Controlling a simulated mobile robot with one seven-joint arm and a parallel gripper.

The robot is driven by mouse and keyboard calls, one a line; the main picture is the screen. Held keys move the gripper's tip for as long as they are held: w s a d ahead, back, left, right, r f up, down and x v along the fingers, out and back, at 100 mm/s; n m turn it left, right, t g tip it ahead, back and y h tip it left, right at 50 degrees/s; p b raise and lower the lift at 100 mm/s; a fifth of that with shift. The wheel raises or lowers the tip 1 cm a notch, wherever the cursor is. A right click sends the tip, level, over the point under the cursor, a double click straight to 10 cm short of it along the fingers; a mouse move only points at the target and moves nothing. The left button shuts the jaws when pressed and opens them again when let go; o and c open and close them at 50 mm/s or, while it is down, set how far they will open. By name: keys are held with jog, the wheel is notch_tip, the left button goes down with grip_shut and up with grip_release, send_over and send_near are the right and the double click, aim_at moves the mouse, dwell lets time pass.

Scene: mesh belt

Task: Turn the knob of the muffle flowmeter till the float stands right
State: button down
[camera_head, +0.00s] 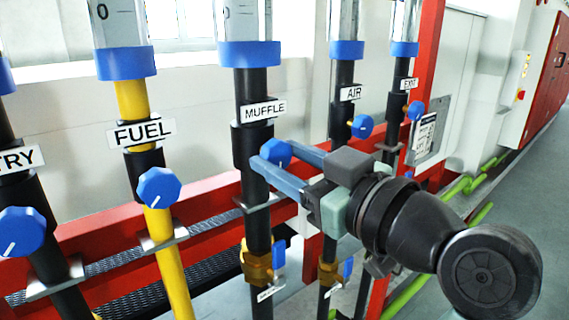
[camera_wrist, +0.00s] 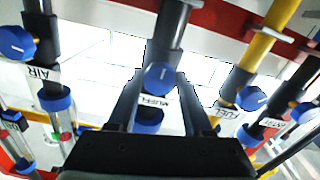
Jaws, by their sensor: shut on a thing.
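The blue muffle knob (camera_head: 277,152) sits on the black muffle pipe (camera_head: 255,184), below the MUFFLE label (camera_head: 263,110). My gripper (camera_head: 270,155) reaches in from the right, with its two blue-grey fingers on either side of the knob, shut on it. In the wrist view the knob (camera_wrist: 160,77) shows between the fingertips, with a white pointer mark on its face. The muffle flowmeter tube (camera_head: 251,20) stands above a blue collar and is cut off by the top edge. I see no float in its visible part; in the wrist view my gripper hides most of the tube.
The FUEL knob (camera_head: 158,187) is to the left and the AIR knob (camera_head: 362,126) to the right, close to my gripper. A brass valve (camera_head: 257,266) sits lower on the muffle pipe. A red rail (camera_head: 103,233) runs behind the pipes.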

dwell(0.3)
jog(key=shift+c, duration=1.5)
grip_release()
jog(key=v, duration=1.3)
